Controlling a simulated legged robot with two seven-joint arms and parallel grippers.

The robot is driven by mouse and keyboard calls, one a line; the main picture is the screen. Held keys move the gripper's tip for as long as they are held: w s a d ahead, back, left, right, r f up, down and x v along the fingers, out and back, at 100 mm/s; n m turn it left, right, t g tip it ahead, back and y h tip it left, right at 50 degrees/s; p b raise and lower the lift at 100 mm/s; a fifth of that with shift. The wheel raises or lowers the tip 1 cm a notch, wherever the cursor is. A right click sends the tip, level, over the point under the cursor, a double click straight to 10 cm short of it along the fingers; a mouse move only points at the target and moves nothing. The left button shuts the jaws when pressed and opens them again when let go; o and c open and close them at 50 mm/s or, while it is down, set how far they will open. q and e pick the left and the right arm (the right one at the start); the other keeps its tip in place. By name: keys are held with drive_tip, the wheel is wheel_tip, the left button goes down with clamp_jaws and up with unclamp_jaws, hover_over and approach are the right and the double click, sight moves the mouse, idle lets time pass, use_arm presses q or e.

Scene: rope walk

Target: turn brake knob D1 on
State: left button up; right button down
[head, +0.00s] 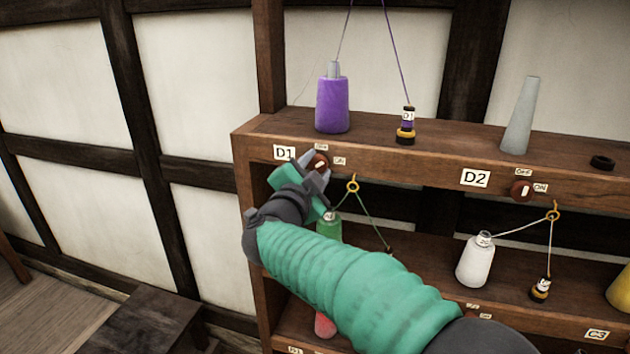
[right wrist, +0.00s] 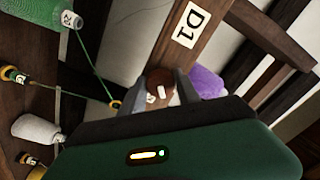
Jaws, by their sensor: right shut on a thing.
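Brake knob D1 (head: 319,162) is a round brown knob with a white pointer mark, on the front edge of the top shelf beside the D1 label (head: 284,153). My right gripper (head: 313,170) is shut on the knob, its grey fingers on either side of it. In the right wrist view the knob (right wrist: 160,84) sits between the fingertips, its white mark slightly tilted. The small OFF and ON plates stand above and right of the knob in the head view. My left gripper is not in view.
A purple thread cone (head: 332,104) and a small spool (head: 406,126) stand on the shelf above the knob. A brass ring (head: 352,186) hangs just right of my gripper, with green thread through it. Knob D2 (head: 521,189) is farther right.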

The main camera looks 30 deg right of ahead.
drive_tip(key=shift+f+m+b, duration=0.2)
drive_tip(key=shift+m+b, duration=1.45)
drive_tip(key=shift+m, duration=0.3)
drive_tip(key=shift+f+m+b, duration=0.2)
drive_tip(key=shift+m+b, duration=1.45)
drive_tip(key=shift+m, duration=0.3)
drive_tip(key=c, duration=1.1)
unclamp_jaws()
drive_tip(key=shift+c, duration=0.2)
drive_tip(key=shift+o, duration=1.1)
drive_tip(key=shift+s+a+r, duration=0.1)
drive_tip(key=shift+s+r, duration=0.05)
drive_tip(key=shift+r, duration=0.2)
